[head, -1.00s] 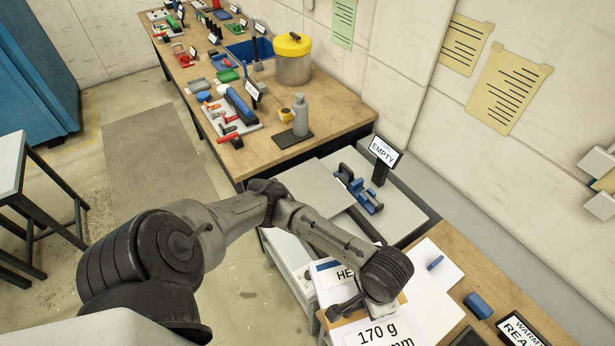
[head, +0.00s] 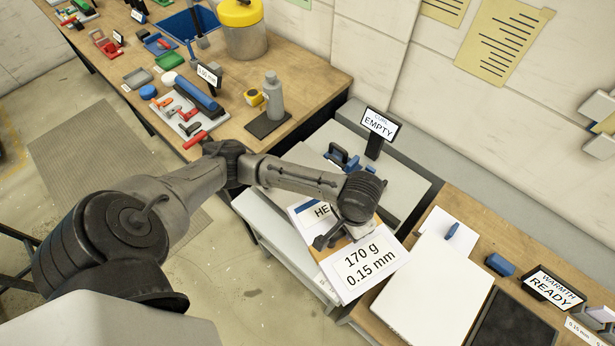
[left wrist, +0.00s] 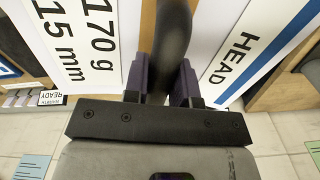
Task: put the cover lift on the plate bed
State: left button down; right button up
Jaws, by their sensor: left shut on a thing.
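The cover lift (head: 368,262) is a flat pack with a white label reading "170 g 0.15 mm" and a blue-edged "HEAD" label, with a brown strip between them. My left gripper (head: 338,232) is shut on its dark handle, which stands between the jaws (left wrist: 165,85) in the left wrist view. The labels lie either side of the handle there (left wrist: 85,45). The lift appears above the gap between the grey station and the right-hand bench. The grey bed with blue fittings (head: 405,192) by the "CURL EMPTY" sign may be the plate bed; my arm partly hides it.
The right bench holds a large white sheet pile (head: 435,285), a dark plate (head: 510,325), a blue block (head: 499,265) and a "WARMTH READY" sign (head: 553,289). The back bench (head: 310,80) carries tools and a grey bottle.

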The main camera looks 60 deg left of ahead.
pick_arm(q)
jog(key=w+a+f+n+b, duration=0.1)
jog(key=w+a+f+b, duration=0.45)
jog(key=a, duration=0.35)
jog(key=w+a+f+n+b, duration=0.1)
jog(key=w+a+f+b, duration=0.3)
jog(key=w+a+b, duration=0.4)
jog(key=w+a+f+n+b, duration=0.1)
jog(key=w+a+f+b, duration=0.35)
jog(key=a, duration=0.55)
jog(key=shift+s+a+f+p, duration=0.2)
jog(key=shift+s+a+f, duration=1.15)
jog(key=shift+f, duration=0.5)
jog(key=shift+s+a+f+p, duration=0.25)
jog(key=shift+s+a+f, duration=0.95)
jog(key=shift+s+f, duration=0.5)
jog(key=shift+s+a+f+p, duration=0.2)
jog(key=shift+s+a+f, duration=1.1)
jog(key=shift+f, duration=0.7)
